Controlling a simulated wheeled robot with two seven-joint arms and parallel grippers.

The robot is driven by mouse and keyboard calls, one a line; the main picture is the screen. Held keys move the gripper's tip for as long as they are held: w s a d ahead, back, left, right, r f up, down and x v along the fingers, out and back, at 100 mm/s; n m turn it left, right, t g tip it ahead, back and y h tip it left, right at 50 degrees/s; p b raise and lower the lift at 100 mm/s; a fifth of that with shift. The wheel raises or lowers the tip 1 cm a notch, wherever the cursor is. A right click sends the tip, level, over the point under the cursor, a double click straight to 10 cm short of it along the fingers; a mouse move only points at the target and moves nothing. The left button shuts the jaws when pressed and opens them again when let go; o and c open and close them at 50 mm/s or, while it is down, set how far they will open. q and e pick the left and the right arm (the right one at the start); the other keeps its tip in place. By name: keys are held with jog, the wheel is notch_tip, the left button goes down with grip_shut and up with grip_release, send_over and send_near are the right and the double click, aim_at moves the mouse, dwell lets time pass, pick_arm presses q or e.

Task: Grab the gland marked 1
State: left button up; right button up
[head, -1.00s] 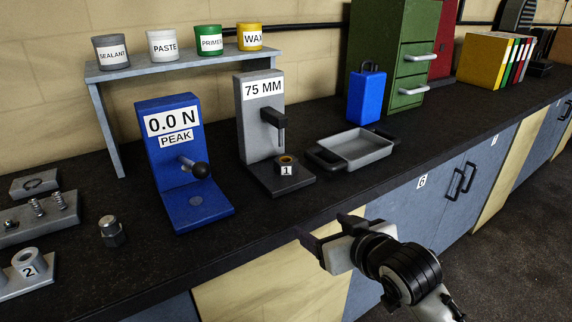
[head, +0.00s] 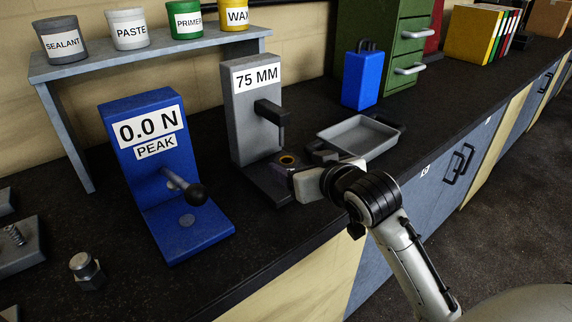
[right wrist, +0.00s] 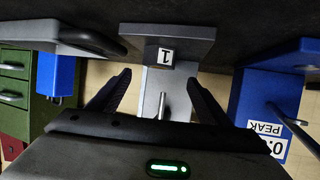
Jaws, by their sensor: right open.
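In the right wrist view the gland's "1" label (right wrist: 165,56) shows upside down. My right gripper (head: 290,180) is open, with its fingers at the near right of the gland. In the right wrist view the gland lies between and beyond the fingertips (right wrist: 157,75). I cannot tell whether they touch it. My left gripper is not in view.
The blue force gauge (head: 150,160) with its lever stands left of the grey gauge. A grey tray (head: 350,140) lies close on the right, with a blue case (head: 362,80) behind. A bolt-like fitting (head: 86,270) stands at front left. A shelf (head: 100,62) holds several pots.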

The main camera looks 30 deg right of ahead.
aim_at(284, 155)
jog(key=x, duration=0.5)
jog(key=shift+w+d+f, duration=0.1)
jog(key=shift+d+f, duration=0.05)
jog(key=shift+d, duration=0.05)
jog(key=c, duration=1.4)
jog(key=shift+c, duration=0.9)
jog(key=shift+r, duration=0.25)
